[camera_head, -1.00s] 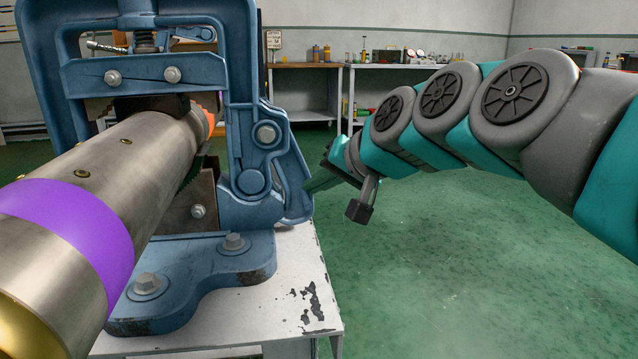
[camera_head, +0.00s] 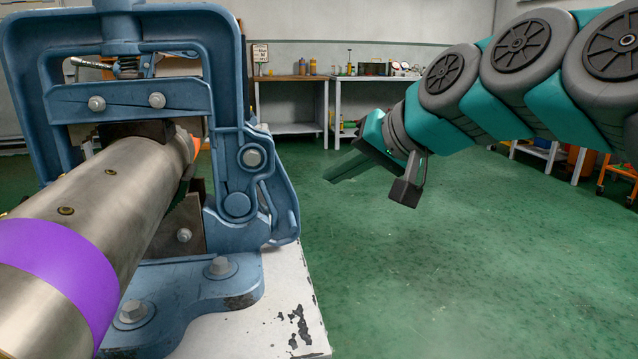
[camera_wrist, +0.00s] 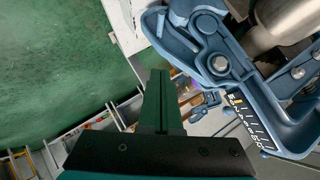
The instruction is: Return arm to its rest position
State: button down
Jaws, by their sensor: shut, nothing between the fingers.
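My arm reaches in from the upper right of the head view. My gripper (camera_head: 345,171) is shut and empty, pointing left over the green floor. It is apart from the blue pipe vise (camera_head: 240,205), with a gap of open floor between them in the picture. The vise stands on a white worn table (camera_head: 290,310) and holds a metal pipe (camera_head: 130,185) with a purple band. In the wrist view my gripper (camera_wrist: 161,85) shows as closed dark green fingers, with the vise (camera_wrist: 215,60) at the upper right.
Workbenches (camera_head: 300,95) with bottles and tools line the back wall. An orange cart (camera_head: 610,170) stands at the right. The green floor (camera_head: 420,270) right of the vise table is clear.

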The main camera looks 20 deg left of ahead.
jog(key=s+d+f+m+g+h+p, duration=0.1)
jog(key=s+d+f+h, duration=0.2)
jog(key=s+d+f, duration=0.35)
jog(key=s+d+f+g+h+p, duration=0.1)
jog(key=s+d+f+h+p, duration=0.15)
jog(key=d+f, duration=0.7)
jog(key=s+d+f+m+g+h, duration=0.1)
jog(key=s+d+f+g+h, duration=0.1)
jog(key=s+d+f, duration=0.4)
jog(key=s+d+f+m+g+h+p, duration=0.1)
jog(key=s+d+f+g+h, duration=0.1)
jog(key=s+d+f, duration=0.5)
jog(key=s+d+g, duration=0.1)
jog(key=s, duration=0.3)
jog(key=shift+f, duration=0.15)
